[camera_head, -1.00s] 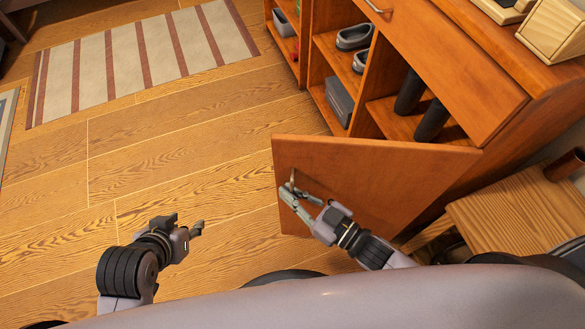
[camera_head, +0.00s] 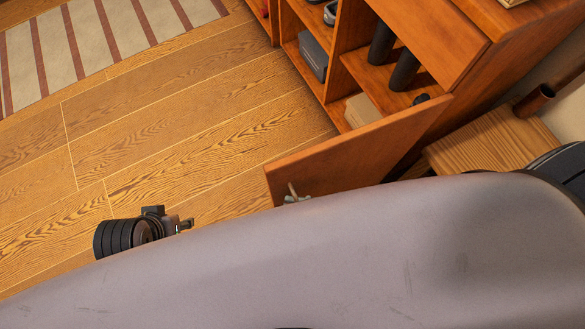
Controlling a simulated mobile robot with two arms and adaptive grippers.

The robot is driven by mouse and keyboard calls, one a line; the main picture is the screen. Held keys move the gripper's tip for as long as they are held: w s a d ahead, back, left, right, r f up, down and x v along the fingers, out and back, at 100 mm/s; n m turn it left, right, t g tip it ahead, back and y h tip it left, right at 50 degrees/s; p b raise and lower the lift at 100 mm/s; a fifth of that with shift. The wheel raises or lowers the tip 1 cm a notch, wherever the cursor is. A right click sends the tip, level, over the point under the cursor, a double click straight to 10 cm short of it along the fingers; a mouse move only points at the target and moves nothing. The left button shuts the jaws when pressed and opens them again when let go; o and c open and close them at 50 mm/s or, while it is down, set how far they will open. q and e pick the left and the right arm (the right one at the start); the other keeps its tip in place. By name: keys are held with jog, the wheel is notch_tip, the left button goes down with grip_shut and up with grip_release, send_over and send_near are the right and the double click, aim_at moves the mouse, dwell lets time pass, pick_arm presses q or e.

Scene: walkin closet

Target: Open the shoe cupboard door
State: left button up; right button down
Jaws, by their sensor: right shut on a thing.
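The wooden shoe cupboard (camera_head: 330,84) stands at the upper right with its door (camera_head: 360,160) swung well out over the floor. My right gripper (camera_head: 291,194) is at the door's handle, near its free edge. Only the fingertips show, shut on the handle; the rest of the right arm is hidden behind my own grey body. My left gripper (camera_head: 186,225) is low at the left above the floor, away from the cupboard and holding nothing that I can see. Its finger gap is too small to judge.
Dark boots (camera_head: 404,70), a grey box (camera_head: 312,58) and shoes are in the cupboard's compartments. A wooden bench (camera_head: 490,140) stands right of the door. A striped rug (camera_head: 110,35) lies at the upper left. The wooden floor left of the door is clear.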

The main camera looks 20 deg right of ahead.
jog(key=c, duration=2)
grip_release()
jog(key=v, duration=1.2)
jog(key=shift+s, duration=0.1)
